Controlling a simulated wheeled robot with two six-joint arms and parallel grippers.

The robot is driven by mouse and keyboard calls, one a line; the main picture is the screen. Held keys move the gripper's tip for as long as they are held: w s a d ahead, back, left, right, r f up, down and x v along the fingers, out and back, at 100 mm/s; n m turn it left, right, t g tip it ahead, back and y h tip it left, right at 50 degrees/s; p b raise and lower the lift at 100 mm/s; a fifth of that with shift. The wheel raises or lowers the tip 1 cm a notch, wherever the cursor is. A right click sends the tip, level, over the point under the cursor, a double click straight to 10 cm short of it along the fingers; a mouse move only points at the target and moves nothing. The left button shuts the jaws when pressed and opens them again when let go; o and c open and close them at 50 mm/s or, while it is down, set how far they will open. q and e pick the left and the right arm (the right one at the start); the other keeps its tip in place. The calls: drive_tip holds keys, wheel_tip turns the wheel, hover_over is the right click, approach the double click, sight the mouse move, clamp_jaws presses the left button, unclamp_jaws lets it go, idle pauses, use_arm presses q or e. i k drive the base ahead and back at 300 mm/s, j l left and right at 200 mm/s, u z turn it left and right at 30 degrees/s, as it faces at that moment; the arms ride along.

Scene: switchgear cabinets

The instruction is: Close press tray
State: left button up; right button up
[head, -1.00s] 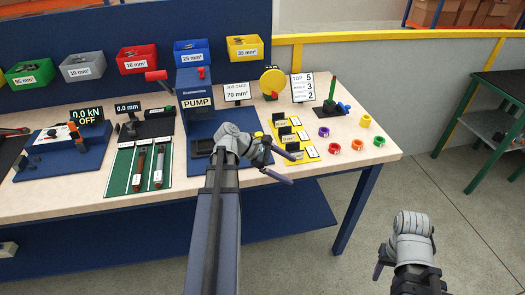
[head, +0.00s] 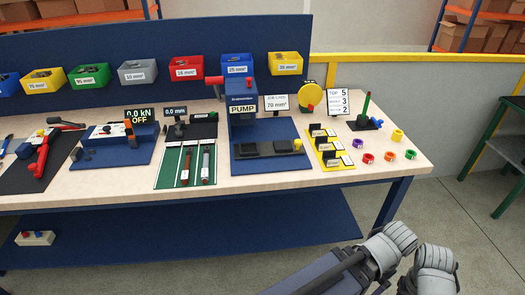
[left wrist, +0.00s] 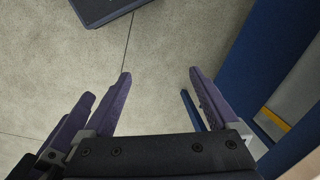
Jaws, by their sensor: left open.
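The blue press marked PUMP (head: 243,103) stands on the bench. A dark tray (head: 265,149) lies across its blue base, with a yellow knob (head: 297,145) at its right end. I cannot tell from here whether the tray is fully in. My left arm is low at the front right in the head view, well away from the press; its fingers are mostly hidden there. In the left wrist view my left gripper (left wrist: 160,76) is open and empty above the floor. My right gripper (head: 437,268) is close beside it; its fingers are not clear.
The bench front edge (head: 300,180) and blue lower shelf (head: 190,235) lie between my arms and the press.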

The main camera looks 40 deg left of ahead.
sight(254, 149)
drive_tip(key=i+u, duration=0.1)
drive_tip(key=u, duration=0.3)
drive_tip(key=l+u, duration=0.1)
drive_tip(key=u, duration=0.35)
drive_tip(key=i+l+u, duration=0.1)
drive_tip(key=u, duration=0.3)
drive_tip(key=i+l+u, duration=0.1)
drive_tip(key=u, duration=0.3)
